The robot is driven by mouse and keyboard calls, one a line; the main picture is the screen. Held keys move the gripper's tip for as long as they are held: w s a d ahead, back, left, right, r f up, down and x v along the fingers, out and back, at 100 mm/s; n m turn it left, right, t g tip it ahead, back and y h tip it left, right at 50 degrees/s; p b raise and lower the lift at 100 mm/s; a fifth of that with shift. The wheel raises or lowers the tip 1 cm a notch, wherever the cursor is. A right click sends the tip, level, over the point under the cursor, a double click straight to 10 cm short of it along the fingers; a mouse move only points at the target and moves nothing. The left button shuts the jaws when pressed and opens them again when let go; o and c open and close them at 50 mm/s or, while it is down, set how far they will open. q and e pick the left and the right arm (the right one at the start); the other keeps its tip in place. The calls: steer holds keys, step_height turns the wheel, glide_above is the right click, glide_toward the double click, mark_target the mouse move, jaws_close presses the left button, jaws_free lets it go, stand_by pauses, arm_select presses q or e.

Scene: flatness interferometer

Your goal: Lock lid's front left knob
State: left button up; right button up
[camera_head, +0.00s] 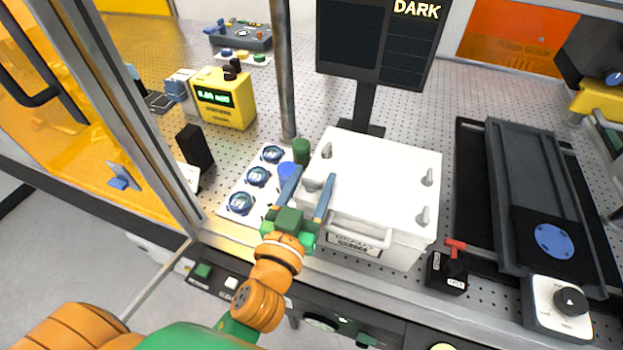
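The white box (385,165) with its white lid stands right of centre. Its front left knob (312,185) is a small grey knob, partly hidden by my fingers. My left gripper (314,174) reaches in from the bottom with its two blue fingers spread apart. The fingers lie on either side of the front left knob; I cannot tell whether they touch it. The lid's back left knob (327,151), back right knob (429,177) and front right knob (422,216) are in plain view. My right gripper is not in view.
A handle (360,234) runs along the box's front. Left of the box are a blue cylinder (288,171), a green cylinder (301,150) and a white tray (228,197) with round parts. A metal post (283,70) stands behind. A red-handled lock block (447,272) is at right.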

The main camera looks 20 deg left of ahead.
mark_target(309, 184)
arm_select(q)
steer(key=shift+o, duration=0.5)
steer(key=shift+s, duration=0.1)
steer(key=shift+s+f+b, duration=0.15)
steer(key=shift+s+b, duration=0.15)
steer(key=shift+s+f+b, duration=0.15)
steer(key=shift+s+b, duration=0.35)
steer(key=shift+s, duration=0.2)
steer(key=s+p, duration=0.1)
steer(key=s+r, duration=0.1)
steer(key=s, duration=0.1)
steer(key=shift+s+a+p, duration=0.15)
steer(key=shift+s+p, duration=0.05)
steer(key=shift+p, duration=0.2)
steer(key=shift+s+f, duration=0.15)
steer(key=shift+s, duration=0.65)
